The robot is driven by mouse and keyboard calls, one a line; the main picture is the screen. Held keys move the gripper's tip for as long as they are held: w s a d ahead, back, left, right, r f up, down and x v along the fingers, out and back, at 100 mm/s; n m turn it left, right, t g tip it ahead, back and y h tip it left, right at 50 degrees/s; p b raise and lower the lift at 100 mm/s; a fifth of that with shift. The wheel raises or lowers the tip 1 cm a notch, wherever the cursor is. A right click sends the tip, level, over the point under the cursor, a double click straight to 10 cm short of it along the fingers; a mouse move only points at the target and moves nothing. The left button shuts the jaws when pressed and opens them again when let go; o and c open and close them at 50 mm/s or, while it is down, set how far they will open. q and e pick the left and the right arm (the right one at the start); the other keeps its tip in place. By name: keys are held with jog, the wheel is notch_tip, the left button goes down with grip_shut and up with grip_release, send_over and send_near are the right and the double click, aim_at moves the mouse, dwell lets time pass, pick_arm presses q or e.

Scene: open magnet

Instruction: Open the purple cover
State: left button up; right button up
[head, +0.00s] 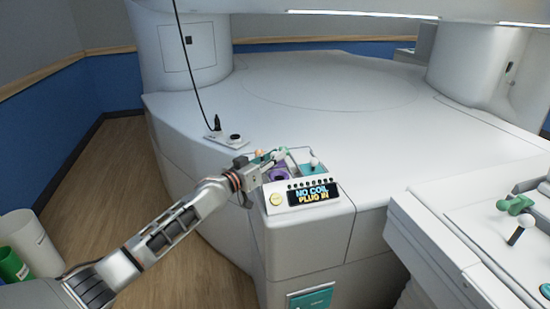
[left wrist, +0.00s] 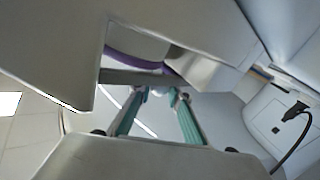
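The purple cover (head: 280,174) is a small round purple part on the white panel at the table's near corner. My arm partly hides it in the head view. In the left wrist view a curved purple edge (left wrist: 133,63) shows near the top, partly behind grey and white parts. My left gripper (head: 282,156) is just above and beside the purple part. In the left wrist view its two teal-padded fingers (left wrist: 160,95) stand apart with a gap between them. I cannot tell whether they touch the cover. My right gripper is in neither view.
A black cable hangs to a plug (head: 217,124). The white table top (head: 330,95) is clear.

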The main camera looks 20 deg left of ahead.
pick_arm(q)
jog(key=o, duration=0.3)
jog(key=shift+o, duration=0.2)
jog(key=shift+s, duration=0.1)
jog(key=shift+s+a, duration=0.1)
jog(key=shift+s, duration=0.1)
jog(key=v, duration=1.1)
jog(key=shift+s, duration=0.25)
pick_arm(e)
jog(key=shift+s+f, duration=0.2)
pick_arm(q)
jog(key=shift+f, duration=0.1)
